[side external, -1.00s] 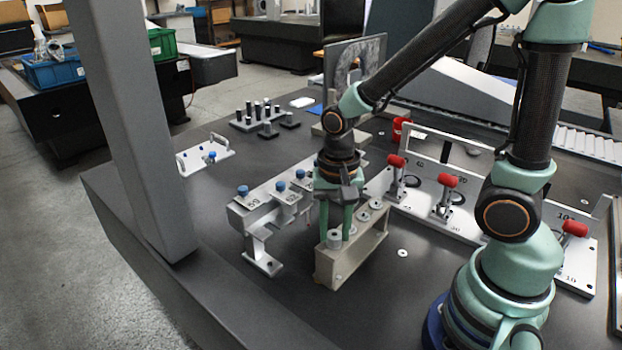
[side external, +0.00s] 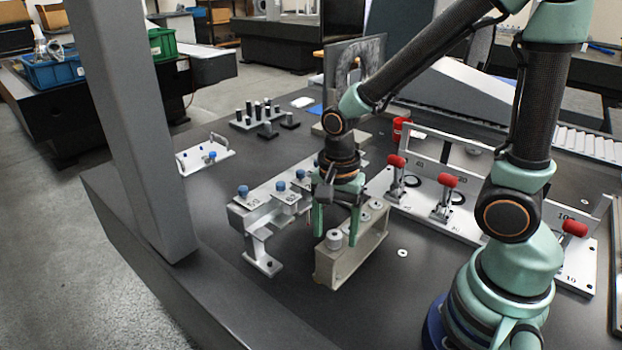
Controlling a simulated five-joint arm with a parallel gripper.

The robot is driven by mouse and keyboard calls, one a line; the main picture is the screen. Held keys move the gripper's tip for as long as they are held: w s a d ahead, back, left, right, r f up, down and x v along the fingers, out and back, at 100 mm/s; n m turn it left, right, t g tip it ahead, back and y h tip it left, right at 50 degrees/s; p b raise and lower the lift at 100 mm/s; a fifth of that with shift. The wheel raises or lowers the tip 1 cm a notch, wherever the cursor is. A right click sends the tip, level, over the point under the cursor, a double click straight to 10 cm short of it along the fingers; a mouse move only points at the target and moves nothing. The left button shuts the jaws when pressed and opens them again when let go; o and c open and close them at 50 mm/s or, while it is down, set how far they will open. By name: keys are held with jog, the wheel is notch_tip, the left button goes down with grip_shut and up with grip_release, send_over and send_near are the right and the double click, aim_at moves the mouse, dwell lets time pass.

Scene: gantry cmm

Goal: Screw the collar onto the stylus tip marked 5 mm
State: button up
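My gripper (side external: 336,232) points down over a beige block (side external: 347,266). Its two green fingers are spread apart, with a visible gap between them. A grey round collar (side external: 334,239) sits on the near end of the block, just below and between the fingertips; I see no grip on it. More grey round collars, such as one (side external: 376,204) farther back, sit along the block's top. A pale rack (side external: 263,209) to the left carries several blue-topped styli (side external: 243,190) above number plates. The numbers are too small to tell which one is 5 mm.
A white plate (side external: 404,204) with red-handled clamps (side external: 446,180) stands to the right. A small white tray (side external: 205,155) and a stand of black pins (side external: 258,116) lie behind left. A thick grey column (side external: 135,130) rises at the left. The dark table's front is mostly clear.

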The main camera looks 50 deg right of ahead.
aim_at(334, 234)
notch_tip(334, 234, up, 12)
dwell(0.6)
notch_tip(334, 234, down, 12)
jog(key=m, duration=0.5)
jog(key=shift+m, duration=0.4)
dwell(0.4)
jog(key=shift+c, duration=0.3)
